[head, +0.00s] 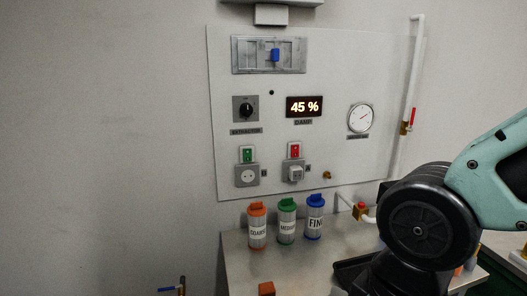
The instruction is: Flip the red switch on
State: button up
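My arm fills the lower right, apart from the switch in the picture. My gripper is not in view.
Three canisters, orange-lidded (257,228), green-lidded (287,222) and blue-lidded (314,218), stand on the bench (235,262) below the switches. A black knob (246,109), a dial gauge (361,118) and a blue-handled slider (275,55) are on the panel. A pipe (413,70) runs at right.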

aim_at(295, 148)
jog(key=i+j, duration=0.2)
jog(key=j, duration=0.15)
jog(key=i+j, duration=0.15)
jog(key=j, duration=0.2)
jog(key=i+j, duration=0.2)
jog(key=j, duration=0.15)
